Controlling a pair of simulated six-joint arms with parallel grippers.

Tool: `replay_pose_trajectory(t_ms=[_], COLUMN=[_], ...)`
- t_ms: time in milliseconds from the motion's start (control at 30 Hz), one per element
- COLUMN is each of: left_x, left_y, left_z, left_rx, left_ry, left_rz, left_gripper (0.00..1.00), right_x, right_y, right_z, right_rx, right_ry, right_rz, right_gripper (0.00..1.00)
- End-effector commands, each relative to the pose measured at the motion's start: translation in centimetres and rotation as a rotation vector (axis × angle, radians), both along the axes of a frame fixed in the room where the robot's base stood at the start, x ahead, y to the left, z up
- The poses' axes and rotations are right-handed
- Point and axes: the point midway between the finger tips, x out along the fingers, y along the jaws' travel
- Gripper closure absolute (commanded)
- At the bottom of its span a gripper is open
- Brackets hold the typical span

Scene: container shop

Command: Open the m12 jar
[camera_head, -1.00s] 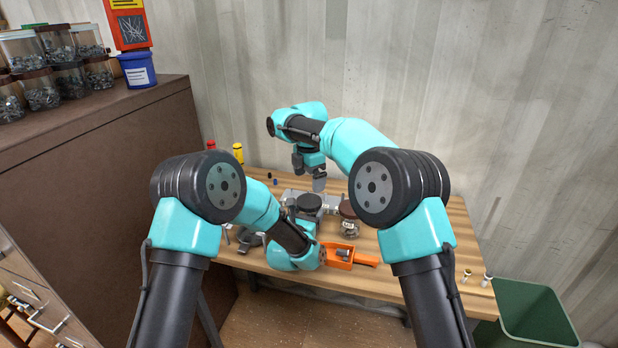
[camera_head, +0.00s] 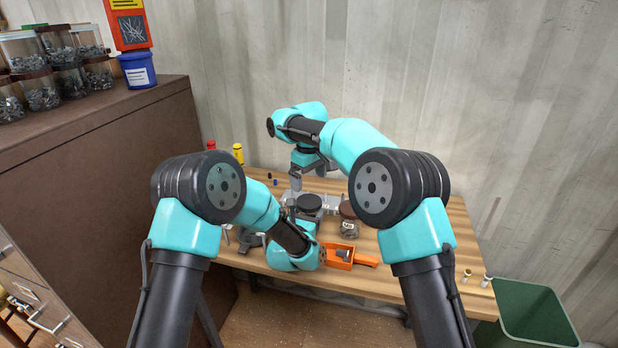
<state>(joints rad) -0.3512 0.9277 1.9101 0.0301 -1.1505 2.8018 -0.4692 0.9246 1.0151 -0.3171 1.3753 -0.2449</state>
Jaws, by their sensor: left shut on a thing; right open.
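A jar with a dark lid (camera_head: 310,203) stands near the middle of the bench, its body mostly hidden by my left arm. My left gripper (camera_head: 306,215) is at this jar and looks shut on its near side; the fingers are largely hidden. A second jar (camera_head: 349,226) with a brown lid and metal pieces inside stands just to the right, upright and lidded. I cannot read which jar is marked m12. My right gripper (camera_head: 295,183) is open and empty, pointing down just behind and left of the dark lid, apart from it.
Red (camera_head: 211,145) and yellow (camera_head: 238,153) bottles stand at the back left. Two small pieces (camera_head: 467,274) sit at the right. A green bin (camera_head: 535,310) stands on the floor.

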Motion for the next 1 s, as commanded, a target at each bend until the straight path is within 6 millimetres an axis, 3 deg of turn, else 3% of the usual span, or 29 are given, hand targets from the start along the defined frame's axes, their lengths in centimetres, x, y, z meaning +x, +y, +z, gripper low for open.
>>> replay_pose_trajectory(t_ms=[1000], left_x=[0.00], left_y=[0.00], left_z=[0.02], left_rx=[0.000], left_ry=[0.000], left_rz=[0.000], left_gripper=[0.94], right_x=[0.00], right_y=[0.00], right_z=[0.00], right_rx=[0.000], right_ry=[0.000], right_rz=[-1.339], right_gripper=[0.00])
